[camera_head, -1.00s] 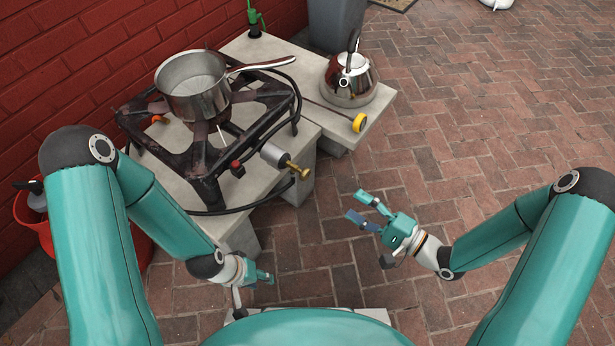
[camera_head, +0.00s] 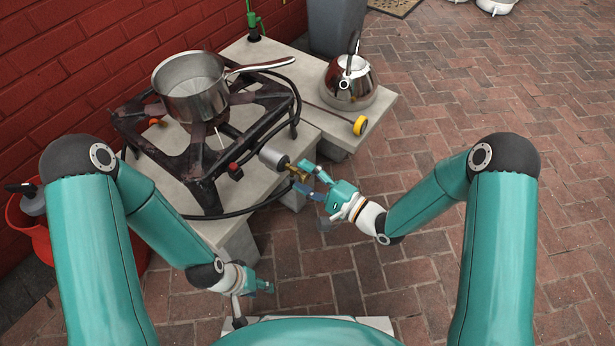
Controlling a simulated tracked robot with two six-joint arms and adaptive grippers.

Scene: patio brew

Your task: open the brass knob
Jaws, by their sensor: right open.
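The brass knob (camera_head: 296,172) sticks out from the silver cylinder (camera_head: 273,157) at the front right of the black burner stand (camera_head: 190,152). My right gripper (camera_head: 303,178) is open, with its fingertips at the knob, one above and one below it in the picture. The fingers partly cover the knob, and I cannot tell whether they touch it. My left gripper (camera_head: 268,286) hangs low in front of the stone bench, away from the knob. I cannot make out its finger gap.
A saucepan (camera_head: 192,92) sits on the burner stand. A kettle (camera_head: 349,78) stands on the lower slab behind, near a yellow round piece (camera_head: 360,125). A black hose (camera_head: 235,212) runs below the knob. The brick floor to the right is clear.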

